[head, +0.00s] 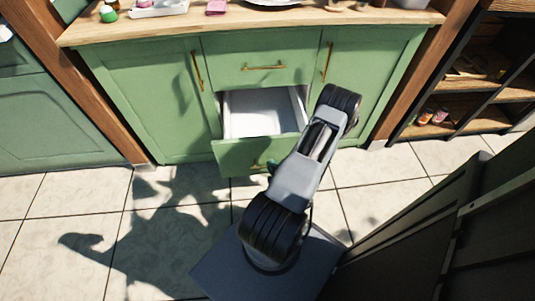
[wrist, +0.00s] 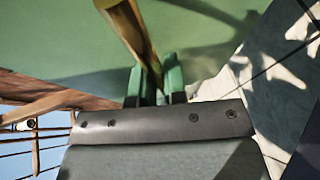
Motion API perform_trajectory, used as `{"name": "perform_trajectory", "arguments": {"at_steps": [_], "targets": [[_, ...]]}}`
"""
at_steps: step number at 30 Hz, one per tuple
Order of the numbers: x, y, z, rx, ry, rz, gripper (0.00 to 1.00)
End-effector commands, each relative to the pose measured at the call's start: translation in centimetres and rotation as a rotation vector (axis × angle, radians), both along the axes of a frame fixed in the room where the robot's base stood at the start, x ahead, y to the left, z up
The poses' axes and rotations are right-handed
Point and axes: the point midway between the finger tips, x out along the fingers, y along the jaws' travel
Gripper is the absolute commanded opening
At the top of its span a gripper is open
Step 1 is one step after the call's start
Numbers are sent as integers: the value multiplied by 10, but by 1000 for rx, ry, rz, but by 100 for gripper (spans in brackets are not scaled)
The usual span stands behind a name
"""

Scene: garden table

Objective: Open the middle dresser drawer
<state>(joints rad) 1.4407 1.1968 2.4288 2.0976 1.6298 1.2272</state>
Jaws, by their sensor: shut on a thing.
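The green dresser (head: 150,95) stands ahead with a wooden top. Its upper centre drawer (head: 230,54) is shut. The drawer below it (head: 232,152) is pulled well out, and its white, empty inside shows in the head view. My gripper (wrist: 156,88) is shut on this drawer's brass handle (wrist: 128,28); its green fingers sit around the bar in the wrist view. In the head view my arm covers the right part of the drawer front and most of the gripper. Anything below the open drawer is hidden.
Side doors with brass handles flank the drawers and are shut. Small items and a white tray (head: 160,9) stand on the top. A dark shelf (head: 465,100) stands at the right. Tiled floor (head: 100,190) is clear in front at the left.

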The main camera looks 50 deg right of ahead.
Motion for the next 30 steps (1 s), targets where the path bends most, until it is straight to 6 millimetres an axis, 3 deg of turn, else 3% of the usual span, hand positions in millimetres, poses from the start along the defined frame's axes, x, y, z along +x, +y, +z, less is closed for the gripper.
{"name": "perform_trajectory", "arguments": {"at_steps": [7,22,23,30], "targets": [[-17,13,0,-2,-2,-9,0],[-20,17,0,-5,-1,-6,0],[-20,17,0,-5,-1,-6,15],[-19,18,0,-2,0,-1,36]]}}
